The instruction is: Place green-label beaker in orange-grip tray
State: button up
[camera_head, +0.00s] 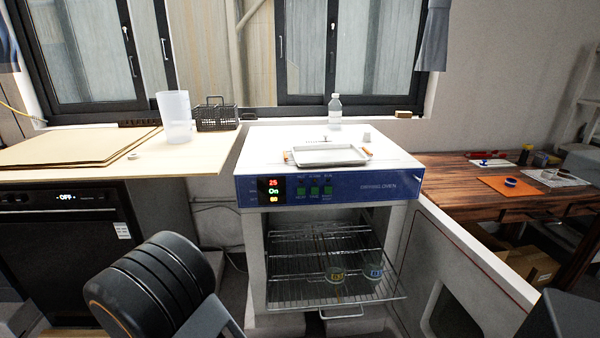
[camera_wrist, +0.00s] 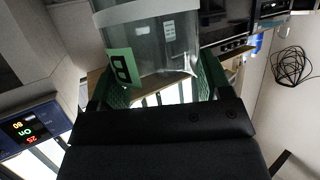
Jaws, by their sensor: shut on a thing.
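The green-label beaker (camera_wrist: 150,42) is clear glass with a green label marked with a dark letter. It shows large in the wrist view, between the green fingers of my gripper (camera_wrist: 155,88), which is shut on it. Neither the gripper nor this beaker can be made out in the head view. The orange-grip tray (camera_head: 330,154) is a shallow, pale metal tray with an orange grip at each end. It lies flat on top of the drying oven and looks empty.
The drying oven (camera_head: 390,190) is open, with its wire rack (camera_head: 300,265) showing. A yellow-label beaker (camera_head: 336,271) and a blue-label beaker (camera_head: 373,267) stand on the rack. A bottle (camera_head: 335,110) and small white cup (camera_head: 367,136) stand behind the tray.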

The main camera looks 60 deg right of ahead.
aim_at(328, 156)
jog(key=z, duration=0.95)
